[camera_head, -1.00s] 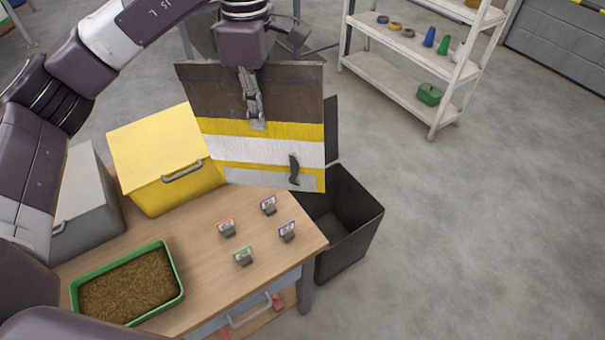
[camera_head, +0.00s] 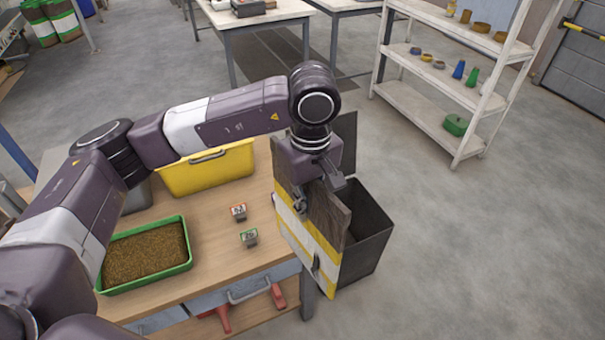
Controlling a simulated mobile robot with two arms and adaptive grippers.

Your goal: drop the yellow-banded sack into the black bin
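The yellow-banded sack (camera_head: 318,250) is brown with yellow and white bands and a small dark strip low on its face. It hangs turned edgewise at the table's right end. My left gripper (camera_head: 312,193) is shut on its top edge; the far finger is partly hidden. The black bin (camera_head: 368,252) stands open on the floor right of the table, its raised lid (camera_head: 346,133) behind. The sack covers the bin's left part; I cannot tell whether its lower end is over the opening. My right gripper is not in view.
A white shelf (camera_head: 430,115) stands at the back right. The floor right of the bin is clear.

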